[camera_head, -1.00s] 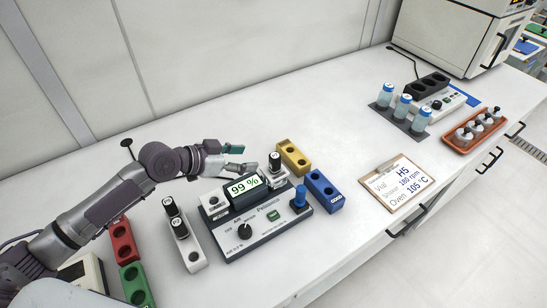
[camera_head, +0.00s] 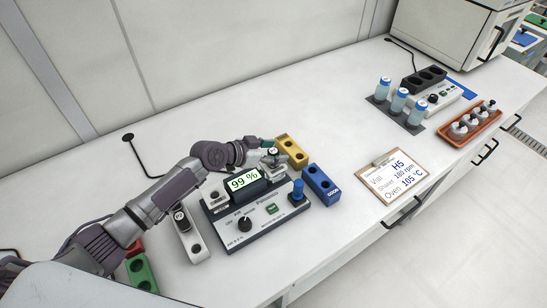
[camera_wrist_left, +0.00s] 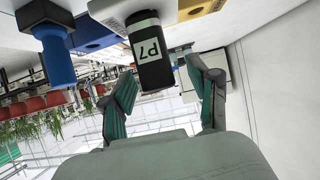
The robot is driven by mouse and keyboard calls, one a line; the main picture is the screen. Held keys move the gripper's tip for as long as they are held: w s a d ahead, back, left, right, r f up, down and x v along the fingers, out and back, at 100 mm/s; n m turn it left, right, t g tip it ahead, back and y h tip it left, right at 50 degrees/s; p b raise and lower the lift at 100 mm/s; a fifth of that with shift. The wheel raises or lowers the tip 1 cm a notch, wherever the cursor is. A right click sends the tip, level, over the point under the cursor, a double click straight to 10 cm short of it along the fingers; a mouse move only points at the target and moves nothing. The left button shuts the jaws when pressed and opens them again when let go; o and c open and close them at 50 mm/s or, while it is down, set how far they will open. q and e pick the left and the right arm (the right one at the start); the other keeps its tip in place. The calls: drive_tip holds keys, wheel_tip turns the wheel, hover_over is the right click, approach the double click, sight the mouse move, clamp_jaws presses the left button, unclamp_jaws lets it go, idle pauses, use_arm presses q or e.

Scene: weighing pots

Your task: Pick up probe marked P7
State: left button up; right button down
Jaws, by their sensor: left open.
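The black probe marked P7 (camera_wrist_left: 150,60) fills the middle of the left wrist view, its label readable upside down. In the head view the probe (camera_head: 273,155) stands upright at the back right of the meter (camera_head: 245,228), whose display reads 99 %. My left gripper (camera_head: 268,149) is at the probe, partly covering it. In the left wrist view its green-padded fingers are open, one on each side of the probe, with gaps visible. My right gripper is not in view.
A blue plug (camera_head: 298,188) stands on the meter near the probe. A yellow block (camera_head: 291,150) and a blue block (camera_head: 321,184) are close on the right. A white holder (camera_head: 195,244) with a black probe (camera_head: 182,218) is left. Vials (camera_head: 398,103) stand farther right.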

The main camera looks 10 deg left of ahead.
use_arm(q)
drive_tip(key=shift+s, duration=0.1)
drive_tip(key=shift+c, duration=1.1)
clamp_jaws()
drive_tip(key=shift+r, duration=0.1)
